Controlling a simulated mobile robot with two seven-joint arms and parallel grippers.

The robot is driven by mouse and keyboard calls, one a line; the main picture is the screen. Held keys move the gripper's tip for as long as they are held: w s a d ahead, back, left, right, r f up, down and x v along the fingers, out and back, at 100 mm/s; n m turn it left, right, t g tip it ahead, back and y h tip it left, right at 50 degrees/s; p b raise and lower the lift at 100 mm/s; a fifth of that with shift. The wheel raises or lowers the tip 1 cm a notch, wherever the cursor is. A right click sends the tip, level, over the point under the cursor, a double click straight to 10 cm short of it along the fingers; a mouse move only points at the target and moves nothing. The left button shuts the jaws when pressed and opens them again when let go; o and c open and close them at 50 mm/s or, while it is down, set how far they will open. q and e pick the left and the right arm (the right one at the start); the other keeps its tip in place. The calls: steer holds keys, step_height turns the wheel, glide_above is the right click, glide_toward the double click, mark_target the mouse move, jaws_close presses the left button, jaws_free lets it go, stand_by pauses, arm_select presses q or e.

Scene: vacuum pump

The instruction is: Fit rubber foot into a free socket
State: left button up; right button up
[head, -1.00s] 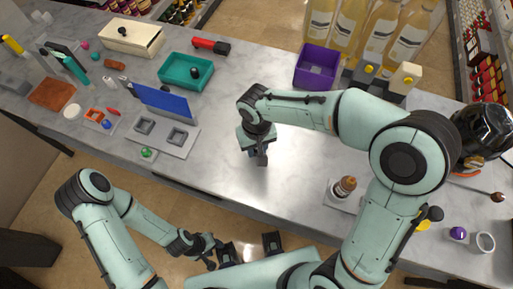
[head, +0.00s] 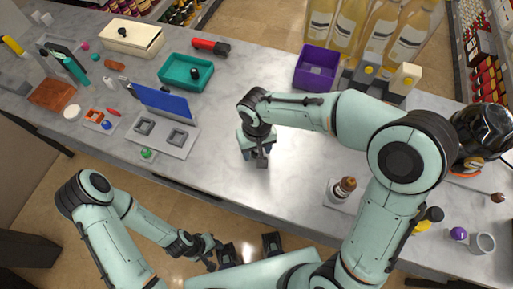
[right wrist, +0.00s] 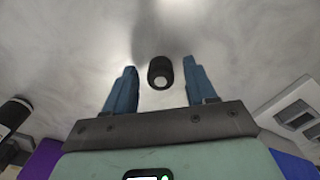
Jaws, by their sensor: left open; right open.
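A small black cylinder, which looks like the rubber foot (right wrist: 160,72), is between the two blue fingers of my right gripper (right wrist: 156,92) in the right wrist view. Gaps show on both sides, so the fingers are apart from it. In the head view my right gripper (head: 257,152) is open over the bare middle of the counter and hides the cylinder. A grey plate with two empty square sockets (head: 145,127) lies to its left; the plate also shows in the right wrist view (right wrist: 295,116). My left gripper (head: 210,251) is open and empty off the counter's front edge.
A blue panel (head: 162,103) stands at the plate's back edge. A teal tray (head: 186,84) holding a black piece, a cream box (head: 131,42) and a purple bin (head: 317,67) stand behind. A small bottle (head: 345,187) stands at the right. The counter around my right gripper is clear.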

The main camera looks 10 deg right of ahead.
step_height(320, 180, up, 11)
steer(key=p, duration=0.1)
steer(key=shift+o, duration=0.4)
steer(key=shift+w+r, duration=0.1)
steer(key=shift+r, duration=0.2)
steer(key=f, duration=0.2)
steer(key=f+b, duration=0.1)
steer(key=f, duration=0.2)
steer(key=shift+w+a+f+b, duration=0.15)
steer(key=shift+a+f+b, duration=0.15)
steer(key=shift+a+b, duration=0.05)
steer(key=shift+d+f, duration=0.2)
steer(key=shift+f, duration=1.15)
steer(key=shift+d+f, duration=0.15)
steer(key=shift+f, duration=1.2)
arm_select(q)
steer(key=shift+s+f, duration=0.25)
steer(key=shift+f, duration=0.3)
arm_select(e)
jaws_close()
